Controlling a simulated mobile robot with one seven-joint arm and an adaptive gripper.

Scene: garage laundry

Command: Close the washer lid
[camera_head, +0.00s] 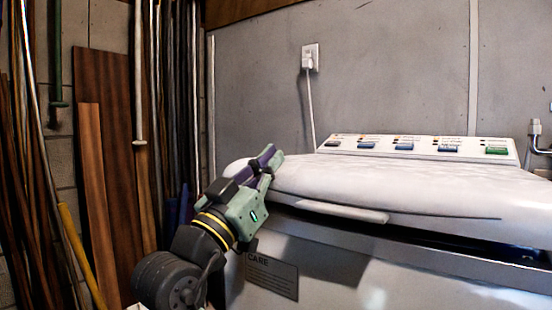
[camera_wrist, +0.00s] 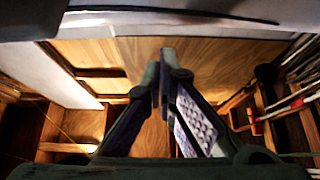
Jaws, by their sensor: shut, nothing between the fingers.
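The washer (camera_head: 340,270) stands at the right in the head view, with its white lid (camera_head: 420,190) lying low and nearly flat over the top. A dark gap shows under the lid's front edge, clearest toward the right. A pale handle strip (camera_head: 340,211) runs along that front edge. My gripper (camera_head: 271,160) is at the lid's left front part, fingers pointing up and to the right, and overlaps the lid in the picture. I cannot tell whether it touches. In the wrist view my gripper (camera_wrist: 164,58) has its fingertips together with nothing between them.
The control panel (camera_head: 420,147) rises behind the lid. A plug and cord (camera_head: 309,75) hang on the grey wall behind. Boards and poles (camera_head: 95,190) lean at the left, near my arm. The space above the lid looks clear.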

